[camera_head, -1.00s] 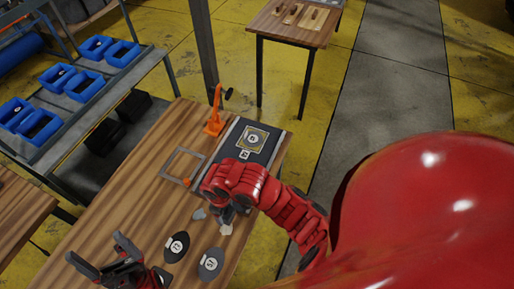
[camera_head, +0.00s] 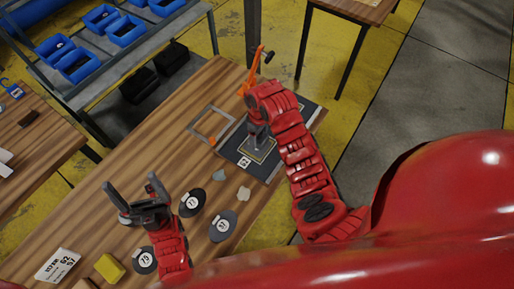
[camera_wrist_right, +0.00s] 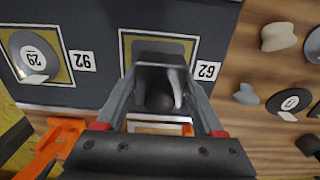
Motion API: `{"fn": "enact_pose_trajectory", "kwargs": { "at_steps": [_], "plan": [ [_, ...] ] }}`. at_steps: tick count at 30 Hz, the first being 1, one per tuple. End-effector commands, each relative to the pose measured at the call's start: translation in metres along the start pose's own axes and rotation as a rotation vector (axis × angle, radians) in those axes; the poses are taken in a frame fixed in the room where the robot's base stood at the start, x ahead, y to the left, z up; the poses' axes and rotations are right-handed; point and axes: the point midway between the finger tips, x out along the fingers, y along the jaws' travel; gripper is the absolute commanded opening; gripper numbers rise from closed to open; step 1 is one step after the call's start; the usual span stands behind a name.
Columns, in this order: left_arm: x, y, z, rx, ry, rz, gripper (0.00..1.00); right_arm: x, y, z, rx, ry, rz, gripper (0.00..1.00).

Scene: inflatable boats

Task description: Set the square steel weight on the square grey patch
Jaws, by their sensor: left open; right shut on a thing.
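My right gripper (camera_wrist_right: 160,100) is shut on a grey metal thing, apparently the square steel weight (camera_wrist_right: 160,60); the fingers hide much of it. It is over the square grey patch (camera_wrist_right: 160,44), which has a pale yellow border and a "62" label beside it. I cannot tell whether the weight touches the patch. In the head view the right gripper (camera_head: 258,138) is over the dark board (camera_head: 232,150), with the bordered patch (camera_head: 266,155) partly visible under it. My left gripper (camera_head: 137,200) is open and empty above the wooden table.
A round disc (camera_wrist_right: 33,50) sits on another bordered square, labelled "92". Black discs (camera_head: 192,203), pale stones (camera_head: 244,194) and a yellow block (camera_head: 110,268) lie nearer.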

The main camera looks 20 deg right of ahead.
Motion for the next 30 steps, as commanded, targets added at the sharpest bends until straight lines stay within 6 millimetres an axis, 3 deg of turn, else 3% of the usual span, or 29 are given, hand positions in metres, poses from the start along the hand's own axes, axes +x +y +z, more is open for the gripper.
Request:
{"fn": "enact_pose_trajectory", "kwargs": {
  "at_steps": [9, 18, 30],
  "plan": [
    [0.007, 0.0, -0.001, 0.0, 0.0, 0.0, 0.91, 0.002, 0.006, -0.004, -0.002, 0.003, 0.002, 0.0],
    [0.025, -0.001, -0.004, 0.0, -0.001, 0.0, 0.91, 0.029, 0.005, -0.004, -0.001, 0.001, -0.001, 0.0],
    [0.022, -0.001, -0.004, 0.0, 0.0, 0.0, 0.91, 0.036, 0.006, -0.004, -0.002, 0.003, 0.002, 0.0]
  ]
}}
